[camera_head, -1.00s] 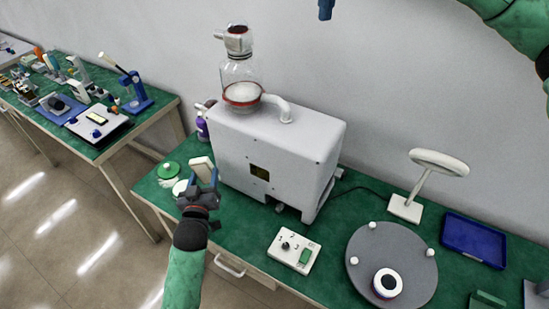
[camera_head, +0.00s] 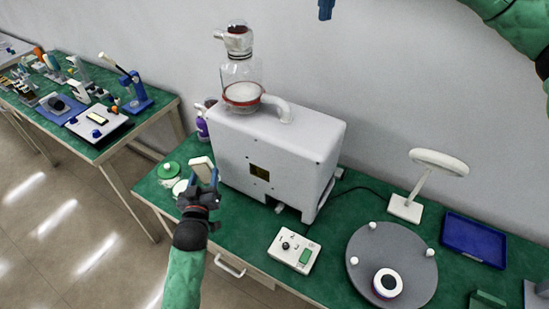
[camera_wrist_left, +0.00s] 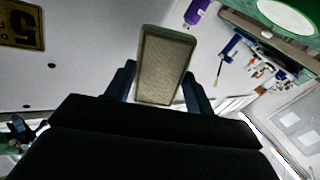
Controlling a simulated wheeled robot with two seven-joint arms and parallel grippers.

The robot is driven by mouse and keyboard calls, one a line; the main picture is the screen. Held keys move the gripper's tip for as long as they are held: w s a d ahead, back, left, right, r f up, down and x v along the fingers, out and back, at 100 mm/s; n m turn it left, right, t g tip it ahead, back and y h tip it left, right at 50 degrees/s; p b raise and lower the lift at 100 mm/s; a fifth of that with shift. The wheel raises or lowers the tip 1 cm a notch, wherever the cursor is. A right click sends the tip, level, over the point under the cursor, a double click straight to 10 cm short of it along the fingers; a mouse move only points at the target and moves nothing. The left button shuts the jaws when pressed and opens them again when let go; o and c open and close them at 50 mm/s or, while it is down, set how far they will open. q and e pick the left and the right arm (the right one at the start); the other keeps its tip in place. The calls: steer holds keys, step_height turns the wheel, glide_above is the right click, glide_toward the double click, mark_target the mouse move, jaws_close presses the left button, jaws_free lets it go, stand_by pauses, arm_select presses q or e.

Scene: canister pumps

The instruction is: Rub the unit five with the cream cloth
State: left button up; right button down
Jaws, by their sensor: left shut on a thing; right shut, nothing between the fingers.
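Unit five (camera_head: 285,150) is the large white housing with a glass jar on top, standing on the green bench. A yellow and black plate with a 5 (camera_wrist_left: 22,26) shows on its face in the left wrist view. My left gripper (camera_head: 204,182) is shut on the cream cloth (camera_head: 201,166), a flat pad that also shows between the fingers in the left wrist view (camera_wrist_left: 165,66). They are beside the left end of the unit's front; I cannot tell whether the cloth touches it. Of my right gripper, only blue fingertips (camera_head: 326,9) show at the top edge, shut.
A switch box (camera_head: 294,250), a grey turntable (camera_head: 408,255), a magnifier stand (camera_head: 406,207) and a blue tray (camera_head: 473,240) stand to the right. A second cluttered bench is at left.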

mark_target(207, 181)
arm_select(q)
steer(key=shift+f+b, duration=2.6)
stand_by(1.7)
stand_by(0.5)
steer(key=shift+a+r, duration=0.1)
steer(key=shift+a, duration=0.3)
steer(key=shift+r+m+h, duration=0.3)
steer(key=shift+m+h, duration=0.2)
steer(key=shift+h, duration=0.3)
steer(key=shift+s+d+r+m+h, duration=0.3)
steer(key=shift+s+r+m+h, duration=0.1)
steer(key=shift+r+h, duration=0.2)
steer(key=s+d+r+m+g+h, duration=0.2)
steer(key=s+d+r+m+h, duration=0.25)
steer(key=s+d+h, duration=0.2)
steer(key=shift+d+x, duration=0.15)
steer(key=shift+x, duration=1.4)
steer(key=shift+d+x, duration=0.15)
steer(key=shift+x, duration=1.45)
steer(key=shift+w+f, duration=0.1)
steer(key=shift+f, duration=0.05)
